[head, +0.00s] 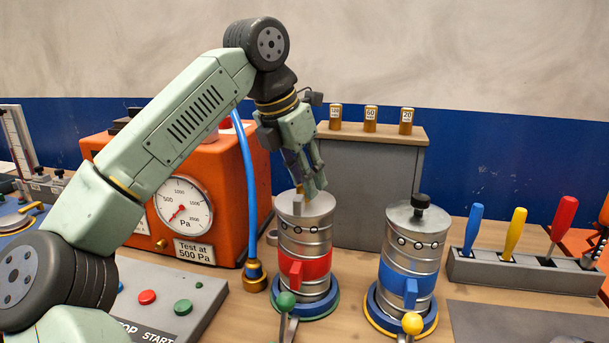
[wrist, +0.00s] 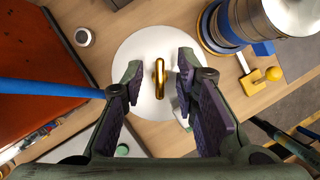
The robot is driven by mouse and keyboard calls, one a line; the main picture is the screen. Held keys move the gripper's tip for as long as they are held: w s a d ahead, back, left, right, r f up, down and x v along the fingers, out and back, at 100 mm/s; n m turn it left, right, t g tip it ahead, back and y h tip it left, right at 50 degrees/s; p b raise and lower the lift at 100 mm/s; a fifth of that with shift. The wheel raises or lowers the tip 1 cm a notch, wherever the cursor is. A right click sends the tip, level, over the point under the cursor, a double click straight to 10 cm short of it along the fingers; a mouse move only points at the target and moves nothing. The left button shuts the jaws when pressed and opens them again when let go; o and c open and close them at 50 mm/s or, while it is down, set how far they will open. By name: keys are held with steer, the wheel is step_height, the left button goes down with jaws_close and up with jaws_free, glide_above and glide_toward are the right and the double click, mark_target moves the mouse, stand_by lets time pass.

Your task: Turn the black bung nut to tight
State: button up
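The black bung nut (head: 420,202) sits upright on the silver lid of the right duct (head: 409,258), which has a blue band. The left duct (head: 304,250) has a red band, and a gold wing nut stands on its lid. My gripper (head: 316,190) is over this left duct. In the wrist view my gripper (wrist: 163,88) is open, with a finger on either side of the gold nut (wrist: 159,78) and a gap to each. The black nut is outside the wrist view. The mark that shows tight cannot be made out.
An orange pressure box with a gauge (head: 182,206) stands left, with a blue hose (head: 246,180) beside it. A grey cabinet (head: 370,190) is behind the ducts. A screwdriver rack (head: 520,272) is on the right. Ball-ended levers, green (head: 286,300) and yellow (head: 412,323), stand in front.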

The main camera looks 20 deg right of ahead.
steer(key=shift+c, duration=0.3)
jaws_close()
steer(key=shift+m, duration=0.3)
steer(key=shift+m+g+h, duration=0.15)
steer(key=shift+m+g, duration=0.4)
steer(key=shift+m, duration=0.8)
steer(key=shift+m+g+h, duration=0.15)
steer(key=shift+m+g, duration=0.4)
steer(key=shift+m, duration=0.8)
steer(key=shift+o, duration=0.3)
jaws_free()
